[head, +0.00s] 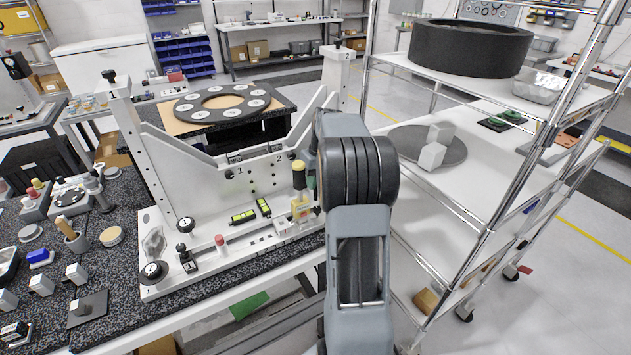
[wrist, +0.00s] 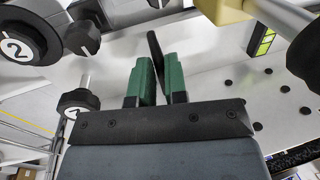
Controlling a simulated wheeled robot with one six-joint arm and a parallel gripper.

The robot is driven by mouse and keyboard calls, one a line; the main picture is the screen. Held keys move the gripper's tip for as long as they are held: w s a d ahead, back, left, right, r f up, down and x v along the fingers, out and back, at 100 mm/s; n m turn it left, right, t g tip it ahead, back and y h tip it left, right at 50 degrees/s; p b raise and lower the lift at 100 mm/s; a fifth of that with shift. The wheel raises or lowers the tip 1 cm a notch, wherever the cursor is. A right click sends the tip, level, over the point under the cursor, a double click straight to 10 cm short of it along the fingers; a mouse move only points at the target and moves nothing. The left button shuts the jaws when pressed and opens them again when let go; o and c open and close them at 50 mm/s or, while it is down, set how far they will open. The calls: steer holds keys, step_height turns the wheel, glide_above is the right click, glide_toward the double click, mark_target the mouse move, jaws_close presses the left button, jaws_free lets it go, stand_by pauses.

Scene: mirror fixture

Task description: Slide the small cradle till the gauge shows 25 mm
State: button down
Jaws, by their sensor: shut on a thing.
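My gripper (wrist: 154,78) shows in the wrist view with its green finger pads close together on a thin dark tab (wrist: 155,48). I cannot tell whether the tab belongs to the small cradle. In the head view my arm hides most of the gripper and the fixture's right end. The white mirror fixture (head: 165,165) stands on the speckled bench. A yellow block (head: 300,206) sits near the base's right end, beside my arm; a pale yellow part also shows at the top of the wrist view (wrist: 222,10). No gauge reading can be made out.
Black numbered knobs stand close to my gripper in the wrist view, one marked 2 (wrist: 22,45) and one marked 1 (wrist: 75,105). A wire shelf cart (head: 480,165) stands at the right. Small parts crowd the bench's left side.

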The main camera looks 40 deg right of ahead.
steer(key=shift+d+r+p, duration=0.1)
steer(key=shift+r+p, duration=0.05)
steer(key=shift+p, duration=0.15)
steer(key=c, duration=1.2)
jaws_free()
steer(key=shift+o, duration=0.2)
steer(key=shift+d, duration=0.1)
step_height(320, 180, up, 13)
steer(key=d, duration=0.2)
steer(key=shift+s+d+r, duration=0.2)
steer(key=shift+d, duration=0.1)
